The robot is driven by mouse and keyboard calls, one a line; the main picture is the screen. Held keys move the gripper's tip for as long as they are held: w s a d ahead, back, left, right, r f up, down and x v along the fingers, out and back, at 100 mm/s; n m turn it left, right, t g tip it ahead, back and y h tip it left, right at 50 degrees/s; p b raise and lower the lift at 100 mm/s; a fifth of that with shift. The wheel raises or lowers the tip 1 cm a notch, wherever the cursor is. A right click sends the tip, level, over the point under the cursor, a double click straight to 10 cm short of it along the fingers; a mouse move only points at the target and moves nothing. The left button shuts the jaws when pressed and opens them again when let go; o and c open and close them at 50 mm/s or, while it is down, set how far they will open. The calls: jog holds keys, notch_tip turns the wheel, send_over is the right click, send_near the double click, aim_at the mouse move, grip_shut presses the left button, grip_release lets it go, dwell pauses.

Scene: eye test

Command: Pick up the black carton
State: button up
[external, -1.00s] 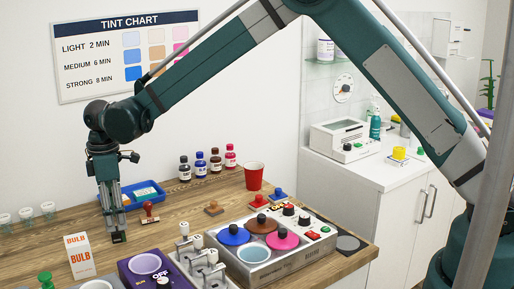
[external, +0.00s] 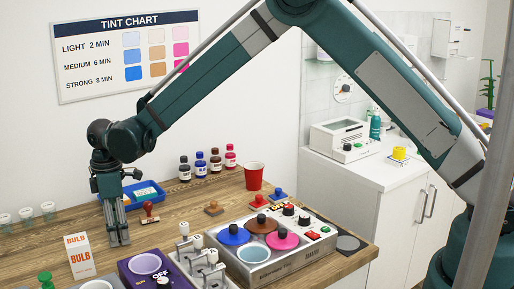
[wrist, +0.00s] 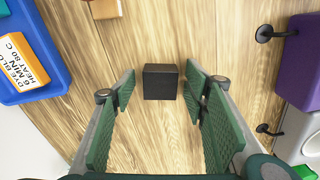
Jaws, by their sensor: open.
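The black carton (wrist: 160,82) is a small dark block on the wooden bench in the wrist view. It sits between the tips of my gripper's two green-padded fingers, with a gap on each side. My gripper (wrist: 160,84) is open and empty, pointing down. In the external view my gripper (external: 119,243) is low over the bench, between the bulb box and the red-brown stamp. I cannot make out the carton there; the fingers seem to hide it.
A white bulb box (external: 79,257) stands to the left of my gripper. A wooden-handled stamp (external: 149,213) and a blue tray (external: 160,197) are close behind. A purple device (external: 140,277) is at the front right. Bare wood surrounds the carton.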

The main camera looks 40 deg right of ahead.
jog(key=shift+c, duration=0.5)
jog(key=c, duration=0.8)
jog(key=shift+r, duration=0.1)
jog(key=shift+r, duration=4.95)
